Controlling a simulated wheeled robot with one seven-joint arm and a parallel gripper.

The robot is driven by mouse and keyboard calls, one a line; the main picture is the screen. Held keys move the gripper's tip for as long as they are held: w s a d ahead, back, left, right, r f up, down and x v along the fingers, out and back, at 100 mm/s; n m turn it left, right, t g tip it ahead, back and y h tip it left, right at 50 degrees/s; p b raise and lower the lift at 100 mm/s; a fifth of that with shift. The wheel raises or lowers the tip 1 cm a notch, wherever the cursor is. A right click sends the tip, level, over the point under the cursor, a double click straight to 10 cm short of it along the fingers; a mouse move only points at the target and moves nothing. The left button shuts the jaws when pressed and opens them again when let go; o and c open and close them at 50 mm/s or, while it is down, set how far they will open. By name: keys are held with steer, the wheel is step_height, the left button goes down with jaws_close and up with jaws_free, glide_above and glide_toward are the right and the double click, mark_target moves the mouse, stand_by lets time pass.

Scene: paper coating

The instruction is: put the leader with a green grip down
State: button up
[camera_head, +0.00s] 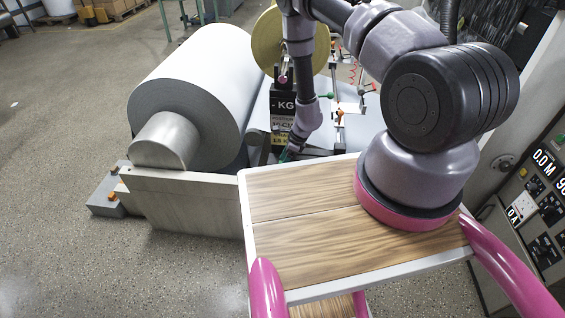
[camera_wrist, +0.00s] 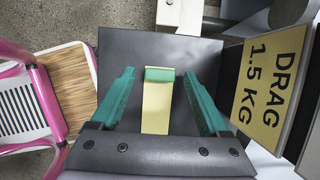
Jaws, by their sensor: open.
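In the wrist view, a pale yellow strip with a green band at its far end, the leader with a green grip (camera_wrist: 159,75), shows against a dark grey plate (camera_wrist: 125,50). My gripper (camera_wrist: 160,82) is open, with one green finger on each side of the leader and a visible gap to both. The leader's near end is hidden behind my gripper's dark palm. Whether the leader lies flat on the plate is hard to tell. In the head view, my gripper (camera_head: 287,153) is low behind the far edge of the wood-topped cart, and the leader cannot be made out there.
A large white paper roll (camera_head: 190,95) stands left of my gripper. A yellow disc (camera_head: 266,42) stands behind it. A yellow-labelled drag sign (camera_wrist: 270,75) stands close on the right in the wrist view. A control panel (camera_head: 540,195) is at the far right.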

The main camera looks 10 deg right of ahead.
steer(key=v, duration=1.1)
steer(key=shift+r, duration=0.25)
steer(key=shift+d, duration=0.15)
steer(key=a+r+n+t+y, duration=0.1)
steer(key=a+r+n, duration=0.15)
steer(key=r, duration=0.95)
steer(key=w+a+r+n+y, duration=0.1)
steer(key=r+n, duration=0.2)
steer(key=r, duration=0.9)
steer(key=a+r+n+t+y, duration=0.1)
steer(key=r+n, duration=0.2)
steer(key=r, duration=0.9)
steer(key=s+d+r+n+t+h, duration=0.2)
steer(key=s+d+r+n, duration=0.2)
steer(key=s+r, duration=0.6)
steer(key=s+d+r+n+t+h, duration=0.1)
steer(key=s+d+r+n+h, duration=0.2)
steer(key=s+r, duration=0.7)
steer(key=shift+s+d+r+n+t, duration=0.4)
steer(key=shift+s+d+n, duration=0.25)
steer(key=shift+d+n, duration=0.25)
